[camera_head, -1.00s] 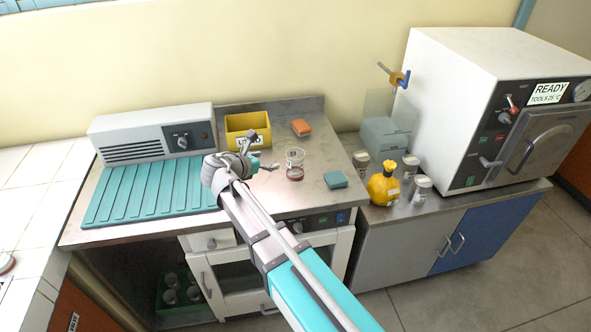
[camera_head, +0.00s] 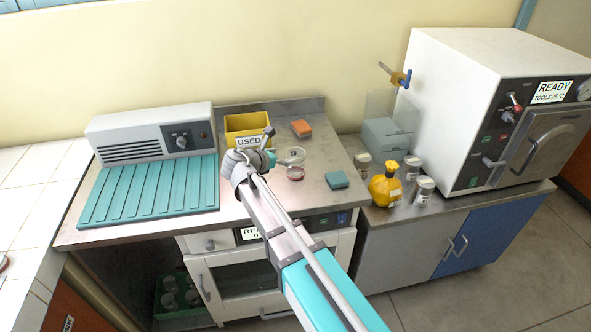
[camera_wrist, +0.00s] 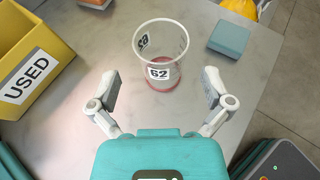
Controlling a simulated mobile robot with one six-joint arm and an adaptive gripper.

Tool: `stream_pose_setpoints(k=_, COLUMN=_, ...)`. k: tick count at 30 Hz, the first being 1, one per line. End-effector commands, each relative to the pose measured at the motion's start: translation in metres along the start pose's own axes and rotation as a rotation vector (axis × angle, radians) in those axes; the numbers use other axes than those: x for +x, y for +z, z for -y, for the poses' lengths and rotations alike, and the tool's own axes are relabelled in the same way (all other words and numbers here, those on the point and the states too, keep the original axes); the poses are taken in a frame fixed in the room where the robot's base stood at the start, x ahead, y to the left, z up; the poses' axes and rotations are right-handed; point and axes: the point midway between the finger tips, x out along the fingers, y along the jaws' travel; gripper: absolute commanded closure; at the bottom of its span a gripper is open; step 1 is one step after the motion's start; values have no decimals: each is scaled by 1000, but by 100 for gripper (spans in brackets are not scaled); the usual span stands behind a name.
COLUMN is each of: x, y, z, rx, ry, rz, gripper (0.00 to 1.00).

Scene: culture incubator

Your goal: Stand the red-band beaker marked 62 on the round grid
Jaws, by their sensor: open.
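The clear beaker marked 62 (camera_wrist: 161,58) stands upright on the steel worktop, with red at its base. In the head view the beaker (camera_head: 296,173) is just right of my gripper (camera_head: 271,156), which partly covers it. In the wrist view my gripper (camera_wrist: 163,88) is open and empty. Its two fingers are spread left and right of the beaker's near side, apart from it. I cannot make out a round grid in either view.
A yellow bin marked USED (camera_head: 246,127) stands behind, with an orange block (camera_head: 301,128) beside it. A teal block (camera_head: 337,179) lies right of the beaker. A yellow bottle (camera_head: 385,187) and several jars stand further right, by the white READY machine (camera_head: 455,100).

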Motion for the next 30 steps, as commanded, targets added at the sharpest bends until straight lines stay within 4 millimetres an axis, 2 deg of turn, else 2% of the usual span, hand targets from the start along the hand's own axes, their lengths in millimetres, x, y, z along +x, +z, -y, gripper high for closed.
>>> stream_pose_setpoints(k=1, x=7, y=-2, z=0, rx=0, ry=-1, rz=0, gripper=0)
stream_pose_setpoints(k=6, x=16, y=-1, z=0, rx=-1, ry=0, rz=0, gripper=0)
stream_pose_setpoints(k=20, x=20, y=0, z=0, rx=0, ry=0, rz=0, gripper=0)
stream_pose_setpoints(k=30, x=57, y=-1, z=0, rx=1, ry=-1, rz=-1, gripper=0)
